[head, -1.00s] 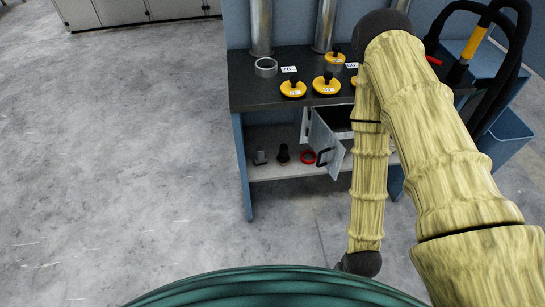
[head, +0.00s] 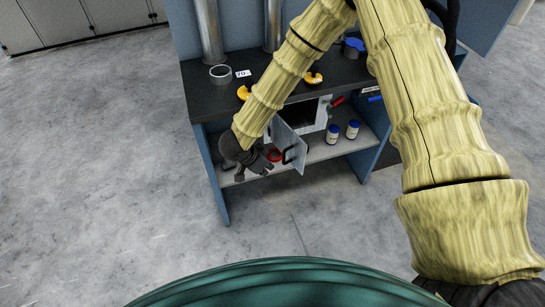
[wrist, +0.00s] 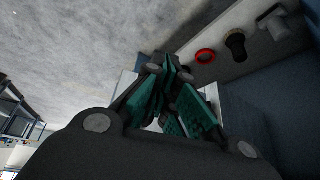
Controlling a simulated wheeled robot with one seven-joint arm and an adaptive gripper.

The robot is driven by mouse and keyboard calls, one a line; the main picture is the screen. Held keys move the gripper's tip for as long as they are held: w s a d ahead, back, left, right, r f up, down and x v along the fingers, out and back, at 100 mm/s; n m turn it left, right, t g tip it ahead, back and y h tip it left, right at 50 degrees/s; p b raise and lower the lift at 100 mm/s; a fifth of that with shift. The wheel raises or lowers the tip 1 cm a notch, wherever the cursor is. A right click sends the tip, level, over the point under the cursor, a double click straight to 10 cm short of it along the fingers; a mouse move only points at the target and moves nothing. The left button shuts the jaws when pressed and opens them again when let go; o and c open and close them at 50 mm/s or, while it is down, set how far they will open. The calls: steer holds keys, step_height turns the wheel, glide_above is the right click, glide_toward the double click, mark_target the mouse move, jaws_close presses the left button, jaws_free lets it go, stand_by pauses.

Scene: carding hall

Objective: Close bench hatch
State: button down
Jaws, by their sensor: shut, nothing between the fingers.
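The bench hatch door (head: 287,140) is a grey panel with a dark handle (head: 293,155). It stands open, swung out from its pale frame (head: 323,112) under the worktop, and the dark opening shows behind it. My gripper (head: 265,162) is shut and empty, just left of the door near the lower shelf. In the head view I cannot tell whether it touches the door. In the wrist view the gripper's teal-padded fingers (wrist: 172,78) are together, and they hide most of what lies behind them.
A red ring (head: 274,155) lies on the lower shelf (head: 345,146) near my gripper; it also shows in the wrist view (wrist: 205,57), beside a black fitting (wrist: 236,42). Two blue-capped bottles (head: 333,134) stand right of the hatch.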

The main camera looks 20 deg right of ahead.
steer(key=w+a+r+m+g, duration=0.2)
steer(key=w+a+r+m, duration=0.15)
steer(key=r, duration=0.45)
steer(key=d+r+p+x, duration=0.1)
steer(key=p+x, duration=0.3)
steer(key=x, duration=0.7)
steer(key=shift+d+f+p, duration=0.3)
steer(key=shift+d, duration=0.65)
steer(key=shift+d+n, duration=0.15)
steer(key=shift+n, duration=0.1)
